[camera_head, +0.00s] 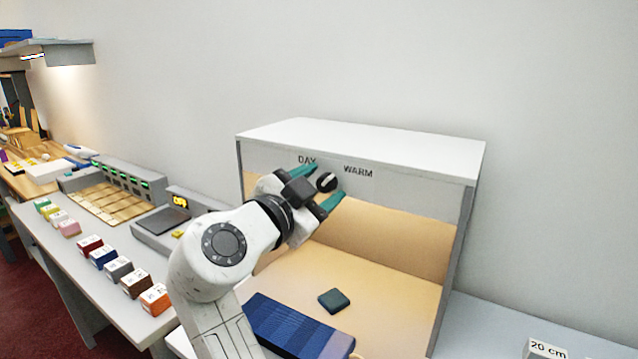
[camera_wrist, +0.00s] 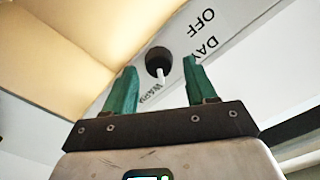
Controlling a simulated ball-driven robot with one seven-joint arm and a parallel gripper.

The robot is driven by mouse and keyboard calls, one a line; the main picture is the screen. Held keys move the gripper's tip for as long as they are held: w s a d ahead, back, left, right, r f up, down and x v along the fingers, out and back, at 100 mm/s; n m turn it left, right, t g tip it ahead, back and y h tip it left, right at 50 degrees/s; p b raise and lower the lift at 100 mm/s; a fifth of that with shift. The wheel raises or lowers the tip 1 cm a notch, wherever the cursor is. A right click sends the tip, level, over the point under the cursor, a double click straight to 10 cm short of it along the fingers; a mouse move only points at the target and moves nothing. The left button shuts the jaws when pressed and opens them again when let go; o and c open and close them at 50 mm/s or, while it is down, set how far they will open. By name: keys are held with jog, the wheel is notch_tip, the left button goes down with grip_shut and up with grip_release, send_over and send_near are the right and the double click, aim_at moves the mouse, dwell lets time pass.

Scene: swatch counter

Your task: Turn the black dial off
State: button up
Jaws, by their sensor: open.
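The black dial (camera_head: 327,182) is on the front panel of a light booth, between the printed words DAY (camera_head: 307,160) and WARM (camera_head: 358,171). In the wrist view the dial (camera_wrist: 158,60) has a white pointer, angled toward the WARM side. The word OFF (camera_wrist: 203,21) is on the panel there, beyond DAY. My gripper (camera_head: 318,188) is open, with its green fingers to either side of the dial in the head view. In the wrist view the dial shows between and just beyond the fingertips (camera_wrist: 160,67); contact cannot be told.
The booth (camera_head: 360,137) has a white top and a warm-lit interior. A dark green block (camera_head: 334,300) and a blue ribbed slab (camera_head: 290,325) lie low in it or at its front. Several coloured boxes (camera_head: 118,268) line the left counter. A "20 cm" sign (camera_head: 546,350) stands right.

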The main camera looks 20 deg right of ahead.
jog(key=shift+d, duration=0.1)
jog(key=shift+c, duration=0.2)
jog(key=c, duration=1)
jog(key=shift+o, duration=0.2)
